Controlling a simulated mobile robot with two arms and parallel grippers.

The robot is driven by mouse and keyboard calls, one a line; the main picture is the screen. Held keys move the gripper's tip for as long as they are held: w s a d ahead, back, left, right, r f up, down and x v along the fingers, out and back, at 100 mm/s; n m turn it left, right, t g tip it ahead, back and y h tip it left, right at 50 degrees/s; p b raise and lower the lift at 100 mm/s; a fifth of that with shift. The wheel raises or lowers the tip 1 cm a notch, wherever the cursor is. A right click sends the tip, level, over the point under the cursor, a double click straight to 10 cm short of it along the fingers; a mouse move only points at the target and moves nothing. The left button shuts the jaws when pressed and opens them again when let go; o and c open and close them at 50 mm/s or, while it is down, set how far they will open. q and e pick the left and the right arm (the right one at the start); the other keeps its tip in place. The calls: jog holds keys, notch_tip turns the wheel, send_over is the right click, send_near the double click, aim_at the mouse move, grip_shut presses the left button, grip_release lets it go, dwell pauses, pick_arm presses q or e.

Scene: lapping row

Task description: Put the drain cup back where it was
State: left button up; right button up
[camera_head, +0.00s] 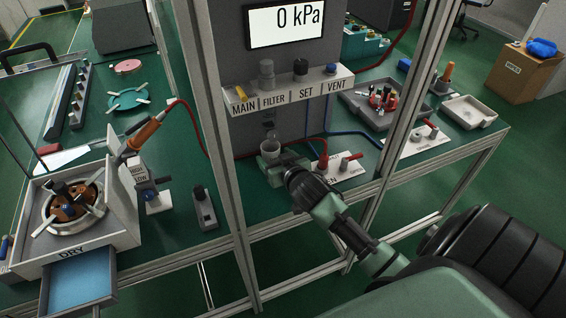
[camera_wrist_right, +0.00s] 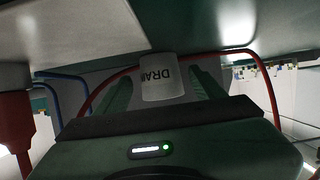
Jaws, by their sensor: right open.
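The drain cup (camera_head: 269,148) is a small pale grey cup below the panel shelf, under the FILTER label. In the right wrist view the cup (camera_wrist_right: 162,80) shows its DRAIN lettering, upside down in the picture. My right gripper (camera_head: 280,167) reaches in at the cup from the front right. In the right wrist view its two green fingers (camera_wrist_right: 162,92) stand apart on either side of the cup, with gaps visible. The gripper body hides part of the cup's lower side in the head view. My left gripper is not in view.
The labelled valve shelf (camera_head: 290,92) overhangs the cup. A red hose (camera_head: 190,115) and blue hoses run close by. A white plate with a red-handled valve (camera_head: 338,165) is right of the gripper. A frame post (camera_head: 232,190) stands left. A DRY box (camera_head: 78,225) is further left.

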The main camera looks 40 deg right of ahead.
jog(key=v, duration=0.8)
jog(key=shift+s, duration=0.25)
dwell(0.4)
dwell(0.6)
